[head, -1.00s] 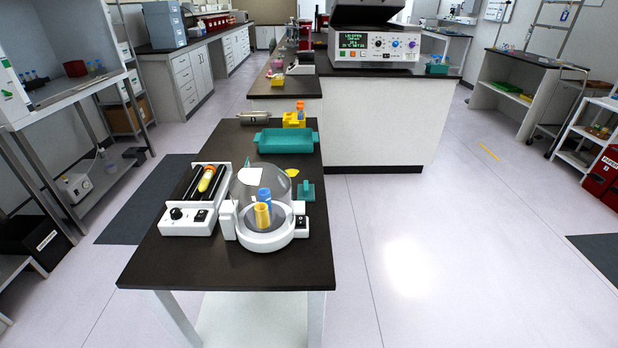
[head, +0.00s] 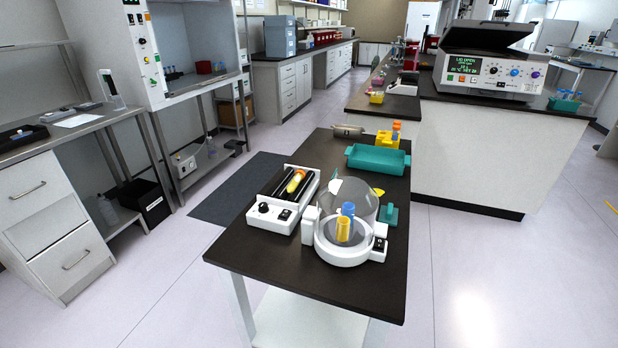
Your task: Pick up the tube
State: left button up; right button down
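A tube (head: 295,181) with yellow and orange parts lies on the black rollers of a white roller device (head: 272,214) on the dark table. A clear-domed white device (head: 346,250) stands to its right. Inside the dome are a yellow tube or holder (head: 343,231) and a blue-capped one (head: 348,209), both upright. I cannot tell which tube the task means. Neither of my grippers is in view.
The dark table (head: 308,285) also holds a teal tray (head: 375,167), a yellow rack (head: 384,140), a grey cylinder (head: 347,131) and a small teal item (head: 389,216). A counter with an open-lidded machine (head: 490,68) stands behind right. Floor is clear around the table's front.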

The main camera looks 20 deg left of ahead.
aim_at(300, 175)
jog(key=u, duration=0.8)
jog(key=i+j+u, duration=0.1)
jog(key=j+u, duration=0.15)
jog(key=u, duration=0.2)
jog(key=i+j+u, duration=0.15)
jog(key=u, duration=0.3)
jog(key=i+j+u, duration=0.15)
jog(key=j+u, duration=0.15)
jog(key=u, duration=0.15)
jog(key=i+j+u, duration=0.1)
jog(key=u, duration=0.3)
jog(key=i+u, duration=0.3)
jog(key=u, duration=0.15)
jog(key=i+z, duration=0.25)
jog(key=i, duration=0.2)
jog(key=i+j+z, duration=0.1)
jog(key=i+z, duration=0.15)
jog(key=i, duration=0.2)
jog(key=i+j+z, duration=0.25)
jog(key=i, duration=0.15)
jog(key=i+l+z, duration=0.15)
jog(key=z, duration=0.25)
jog(key=i+z, duration=0.35)
jog(key=i+l+z, duration=0.1)
jog(key=i+z, duration=0.45)
jog(key=z, duration=0.2)
jog(key=i+z, duration=0.2)
jog(key=i, duration=1.6)
